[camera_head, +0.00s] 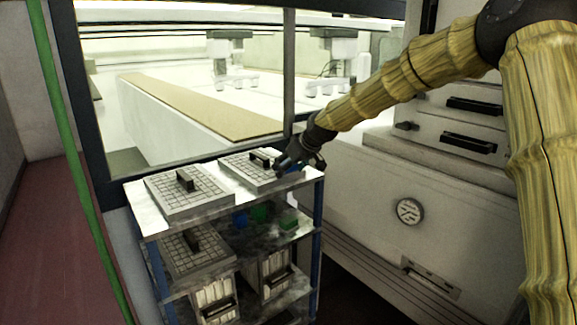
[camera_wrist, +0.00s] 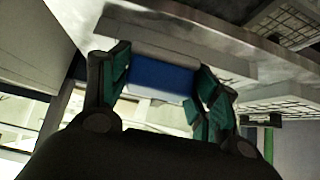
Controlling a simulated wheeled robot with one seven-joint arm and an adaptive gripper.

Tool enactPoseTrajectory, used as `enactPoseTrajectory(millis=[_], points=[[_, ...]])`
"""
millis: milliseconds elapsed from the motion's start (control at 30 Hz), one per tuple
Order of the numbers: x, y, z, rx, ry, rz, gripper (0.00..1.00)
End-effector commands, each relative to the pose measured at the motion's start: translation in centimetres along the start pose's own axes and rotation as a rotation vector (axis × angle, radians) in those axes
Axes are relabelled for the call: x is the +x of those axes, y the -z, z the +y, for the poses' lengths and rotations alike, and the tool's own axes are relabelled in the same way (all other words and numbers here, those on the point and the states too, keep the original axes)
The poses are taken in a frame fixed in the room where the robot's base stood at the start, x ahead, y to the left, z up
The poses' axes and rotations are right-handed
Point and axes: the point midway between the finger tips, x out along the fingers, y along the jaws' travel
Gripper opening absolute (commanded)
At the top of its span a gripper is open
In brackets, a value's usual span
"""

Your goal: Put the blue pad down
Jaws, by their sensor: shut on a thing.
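The blue pad (camera_wrist: 160,77) is between the green-padded fingers of my gripper (camera_wrist: 165,85) in the wrist view, with pale bands along its long sides. My gripper is shut on it. In the head view my gripper (camera_head: 303,163) is at the right end of the rack's top shelf (camera_head: 221,210), beside a gridded tray. Only a small bit of blue shows there, mostly hidden by the fingers. The metal shelf surface is close beyond the pad in the wrist view; I cannot tell if they touch.
Two gridded trays with black handles, left (camera_head: 188,194) and right (camera_head: 246,170), fill most of the top shelf. Lower shelves hold another gridded tray (camera_head: 196,252), a blue block (camera_head: 240,219) and green blocks (camera_head: 260,212). A white cabinet (camera_head: 400,185) stands close on the right.

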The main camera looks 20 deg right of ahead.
Motion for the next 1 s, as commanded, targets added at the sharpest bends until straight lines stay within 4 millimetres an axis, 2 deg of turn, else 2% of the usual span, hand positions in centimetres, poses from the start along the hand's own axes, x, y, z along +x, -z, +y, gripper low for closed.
enactPoseTrajectory(millis=[100,133,233,700,1000], points=[[0.2,-0.2,0.0,0.0,0.0,0.0,0.27],[0.2,-0.2,0.0,0.0,0.0,0.0,0.65],[0.2,-0.2,0.0,0.0,0.0,0.0,0.83],[-0.3,0.0,0.0,0.0,0.0,0.001,0.83],[-3.5,0.0,0.0,-0.001,-0.001,0.002,0.83]])
